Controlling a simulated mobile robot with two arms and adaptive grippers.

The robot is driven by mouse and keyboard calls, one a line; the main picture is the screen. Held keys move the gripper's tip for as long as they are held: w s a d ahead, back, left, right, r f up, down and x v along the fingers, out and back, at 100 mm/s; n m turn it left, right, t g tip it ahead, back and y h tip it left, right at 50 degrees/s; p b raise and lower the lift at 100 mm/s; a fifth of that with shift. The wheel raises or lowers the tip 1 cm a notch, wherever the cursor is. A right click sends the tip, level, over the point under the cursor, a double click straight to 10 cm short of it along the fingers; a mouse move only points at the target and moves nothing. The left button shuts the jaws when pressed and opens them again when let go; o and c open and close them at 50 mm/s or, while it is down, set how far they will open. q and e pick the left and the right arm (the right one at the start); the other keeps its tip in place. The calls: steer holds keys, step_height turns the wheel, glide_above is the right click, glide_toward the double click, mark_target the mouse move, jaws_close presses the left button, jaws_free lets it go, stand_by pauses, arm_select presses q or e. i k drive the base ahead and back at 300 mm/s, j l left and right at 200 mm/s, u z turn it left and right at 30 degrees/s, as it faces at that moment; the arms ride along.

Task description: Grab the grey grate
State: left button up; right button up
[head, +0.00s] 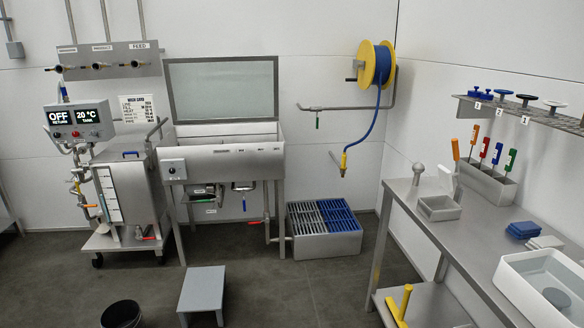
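The grey grate (306,218) is a slatted panel lying on the left half of the top of a low steel box (328,247). The box stands on the floor near the back wall. A blue grate (338,215) lies beside it on the right half. Neither of my grippers is in view.
A steel sink (222,163) with a raised lid stands left of the box. A grey step stool (202,290) and a black bucket (122,314) are on the floor in front. A steel table (425,228) stands at right. Floor before the box is clear.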

mark_target(302, 224)
steer(key=i, duration=1.7)
